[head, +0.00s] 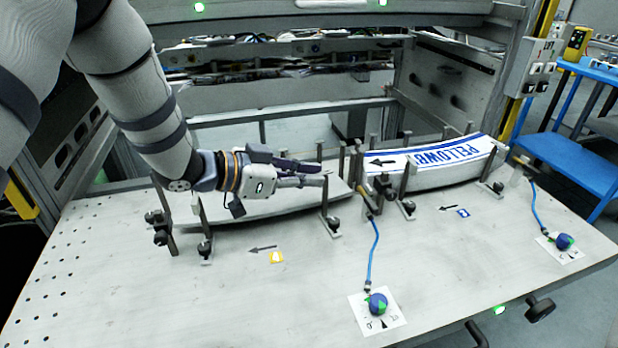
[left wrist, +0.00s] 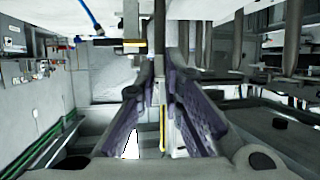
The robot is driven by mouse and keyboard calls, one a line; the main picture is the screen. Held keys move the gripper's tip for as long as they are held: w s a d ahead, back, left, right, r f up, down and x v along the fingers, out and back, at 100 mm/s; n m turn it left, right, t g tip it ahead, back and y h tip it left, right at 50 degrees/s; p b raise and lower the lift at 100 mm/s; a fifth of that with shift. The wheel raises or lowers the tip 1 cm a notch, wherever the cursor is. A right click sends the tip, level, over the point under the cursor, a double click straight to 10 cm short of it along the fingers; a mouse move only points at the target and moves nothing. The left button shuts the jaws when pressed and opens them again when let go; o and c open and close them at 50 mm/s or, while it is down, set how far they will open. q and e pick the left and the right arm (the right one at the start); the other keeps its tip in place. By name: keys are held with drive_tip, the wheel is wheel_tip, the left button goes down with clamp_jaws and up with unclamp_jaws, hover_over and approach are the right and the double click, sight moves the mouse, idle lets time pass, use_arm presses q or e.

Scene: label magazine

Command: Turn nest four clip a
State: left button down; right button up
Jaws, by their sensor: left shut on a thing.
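My left gripper (head: 318,172) reaches in from the left over the left nest. Its fingers are shut on a thin upright clip (head: 324,202) at that nest's front right corner, near the clip's top. The clip has a black knob at its foot. In the left wrist view the clip (left wrist: 159,45) shows as a thin grey upright between the two fingers. The left nest holds a plain pale stack (head: 290,203), partly hidden by the gripper. Another clip (head: 203,230) stands at its front left. No nest number or clip letter is readable. My right gripper is not in view.
A right-hand nest holds white labels with blue print (head: 440,160), between several uprights. Blue-green knobs (head: 377,303) (head: 564,241) with blue cables sit on the table front. The front left tabletop (head: 150,300) is clear.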

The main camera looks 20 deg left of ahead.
use_arm(q)
drive_tip(key=shift+w+m+g+h, duration=0.15)
drive_tip(key=shift+m+g+h, duration=0.25)
drive_tip(key=shift+m, duration=0.1)
drive_tip(key=c, duration=1.7)
unclamp_jaws()
wheel_tip(320, 180, up, 10)
drive_tip(key=shift+f, duration=0.1)
